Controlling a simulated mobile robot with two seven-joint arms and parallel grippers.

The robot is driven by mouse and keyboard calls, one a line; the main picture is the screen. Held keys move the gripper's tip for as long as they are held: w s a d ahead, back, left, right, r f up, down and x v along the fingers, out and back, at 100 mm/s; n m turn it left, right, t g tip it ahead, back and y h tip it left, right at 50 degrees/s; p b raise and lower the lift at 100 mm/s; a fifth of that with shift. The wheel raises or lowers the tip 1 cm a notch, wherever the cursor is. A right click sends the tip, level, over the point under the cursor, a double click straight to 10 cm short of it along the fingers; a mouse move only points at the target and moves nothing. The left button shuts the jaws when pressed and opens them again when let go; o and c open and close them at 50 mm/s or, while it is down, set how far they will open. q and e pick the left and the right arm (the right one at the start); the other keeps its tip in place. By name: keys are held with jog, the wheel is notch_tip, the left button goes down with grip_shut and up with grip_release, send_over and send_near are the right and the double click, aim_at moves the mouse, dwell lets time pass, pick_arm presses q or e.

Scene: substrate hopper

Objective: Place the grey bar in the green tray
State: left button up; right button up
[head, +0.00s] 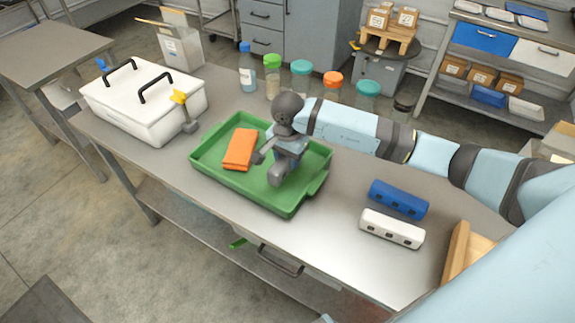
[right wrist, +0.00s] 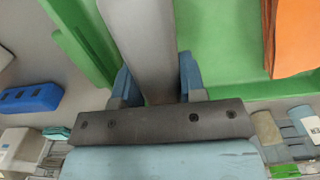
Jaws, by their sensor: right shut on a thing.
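The green tray (head: 240,195) lies on the steel workbench, and its green floor and wall also show in the right wrist view (right wrist: 222,45). My right gripper (head: 274,160) is over the right part of the tray. In the right wrist view its blue fingers (right wrist: 155,82) are shut on the grey bar (right wrist: 143,40). The bar sticks out past the fingers. In the head view the gripper largely hides the bar, and I cannot tell whether it touches the tray floor. An orange block (head: 240,149) lies in the tray, left of the gripper. My left gripper is out of view.
A white lidded box (head: 140,105) stands left of the tray. Several jars and bottles (head: 301,75) line the back edge. A blue block (head: 398,199) and a white block (head: 391,228) lie to the right, near a wooden piece (head: 462,255). The bench between is bare.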

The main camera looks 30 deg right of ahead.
aim_at(288, 166)
notch_tip(288, 166, down, 3)
jog(key=shift+r, duration=0.1)
jog(key=shift+f, duration=0.25)
jog(key=shift+f, duration=0.2)
jog(key=o, duration=1)
jog(key=shift+r, duration=0.15)
